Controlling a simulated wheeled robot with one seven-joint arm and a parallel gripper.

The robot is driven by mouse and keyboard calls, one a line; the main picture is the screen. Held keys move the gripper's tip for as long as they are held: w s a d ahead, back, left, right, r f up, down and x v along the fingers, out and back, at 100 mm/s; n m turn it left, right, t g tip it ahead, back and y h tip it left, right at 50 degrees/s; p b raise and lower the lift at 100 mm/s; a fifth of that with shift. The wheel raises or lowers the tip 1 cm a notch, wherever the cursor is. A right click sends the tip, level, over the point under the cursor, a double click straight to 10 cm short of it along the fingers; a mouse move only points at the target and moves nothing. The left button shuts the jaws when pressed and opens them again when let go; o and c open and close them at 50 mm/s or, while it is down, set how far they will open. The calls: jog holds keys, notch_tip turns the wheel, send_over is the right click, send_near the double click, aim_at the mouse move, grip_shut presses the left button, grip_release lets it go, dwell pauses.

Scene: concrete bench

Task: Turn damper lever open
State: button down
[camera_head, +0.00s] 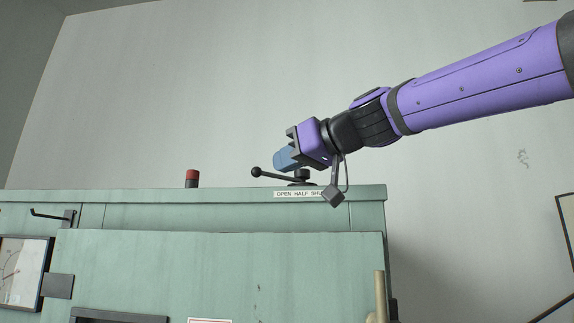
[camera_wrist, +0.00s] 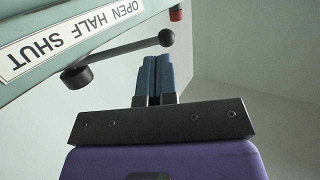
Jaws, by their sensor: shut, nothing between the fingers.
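The damper lever (camera_head: 277,175) is a thin black rod with a ball knob on top of the green cabinet. In the head view it points left from its dark round hub, toward the OPEN end of the label. The lever also shows in the wrist view (camera_wrist: 120,54), its knob at the upper right. My gripper (camera_head: 280,162) has blue fingers, shut and empty, just above the lever in the head view. In the wrist view my gripper (camera_wrist: 156,60) has its fingertips close to the knob; I cannot tell whether they touch. My gripper partly hides the hub area.
The white label (camera_head: 296,194) reads OPEN HALF SHUT, its end covered by a hanging grey block in the head view. A red-capped post (camera_head: 192,178) stands left of the lever. A black hook (camera_head: 52,215) and a dial gauge (camera_head: 22,273) are at the cabinet's left.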

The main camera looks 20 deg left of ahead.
jog(key=s+d+r, duration=0.2)
jog(key=s+d, duration=0.3)
jog(key=d, duration=0.4)
jog(key=shift+s, duration=0.25)
jog(key=shift+f, duration=0.1)
jog(key=d+f+m+t+h, duration=0.3)
jog(key=d+f+m+h, duration=0.55)
jog(key=d+f, duration=1.3)
jog(key=s+d+f+m+g+h, duration=0.1)
jog(key=s+d+f+m+h, duration=0.2)
jog(key=s+d+f, duration=0.3)
jog(key=s+d+f+m+g+h, duration=0.1)
jog(key=s+d+f+m+h, duration=0.2)
jog(key=d+f, duration=0.9)
jog(key=s+f, duration=0.1)
jog(key=s, duration=0.2)
jog(key=shift+h, duration=0.35)
